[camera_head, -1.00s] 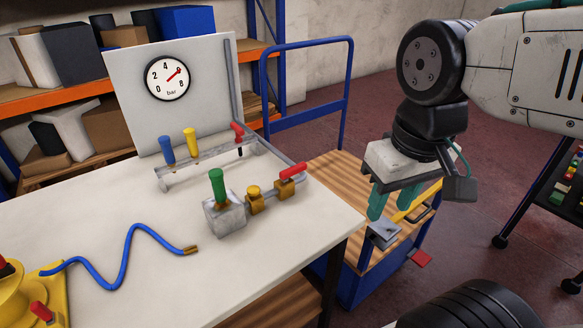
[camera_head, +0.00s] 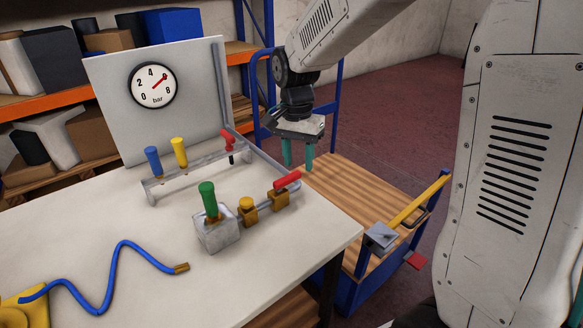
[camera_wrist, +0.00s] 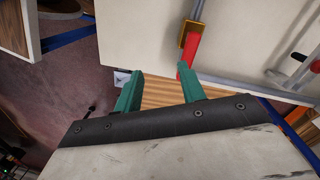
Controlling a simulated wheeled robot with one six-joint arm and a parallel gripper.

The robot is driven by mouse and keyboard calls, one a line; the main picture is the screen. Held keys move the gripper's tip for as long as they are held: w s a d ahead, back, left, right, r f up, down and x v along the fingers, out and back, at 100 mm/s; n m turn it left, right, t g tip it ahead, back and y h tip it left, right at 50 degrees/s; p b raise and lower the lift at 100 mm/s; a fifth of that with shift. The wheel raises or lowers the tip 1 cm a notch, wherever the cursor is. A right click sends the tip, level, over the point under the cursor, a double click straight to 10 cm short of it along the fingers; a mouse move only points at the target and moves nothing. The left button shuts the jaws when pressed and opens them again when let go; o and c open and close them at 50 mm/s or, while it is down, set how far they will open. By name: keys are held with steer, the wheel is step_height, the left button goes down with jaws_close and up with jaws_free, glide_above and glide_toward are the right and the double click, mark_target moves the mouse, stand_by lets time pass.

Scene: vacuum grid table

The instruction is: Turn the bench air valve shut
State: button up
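The bench air valve has a brass body (camera_head: 279,199) and a red lever (camera_head: 287,180) at the right end of the bench pipe. The lever lies roughly along the pipe, pointing right. My gripper (camera_head: 298,161) is open and empty, with green fingers pointing down just behind and right of the lever, by the table's edge. In the wrist view, my gripper (camera_wrist: 159,72) has its fingers apart, and the red lever's tip (camera_wrist: 193,52) shows close to the right fingertip. Whether they touch cannot be told. The gauge (camera_head: 153,85) on the grey panel has a red needle near 6.
Behind is a rail with blue, yellow and red handles (camera_head: 180,152). A blue hose (camera_head: 118,262) lies at the front left. A wood-topped cart (camera_head: 360,190) stands right.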

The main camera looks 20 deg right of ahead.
mark_target(291, 174)
steer(key=w+m, duration=0.3)
steer(key=shift+w+d+r+t, duration=0.25)
steer(key=shift+w+r+t, duration=0.15)
steer(key=shift+w+a+m, duration=0.15)
steer(key=shift+w+m, duration=0.05)
steer(key=shift+m, duration=0.5)
steer(key=shift+a+f, duration=0.1)
steer(key=shift+f, duration=0.2)
step_height(291, 174, down, 7)
steer(key=shift+w+f, duration=0.1)
steer(key=shift+c, duration=0.3)
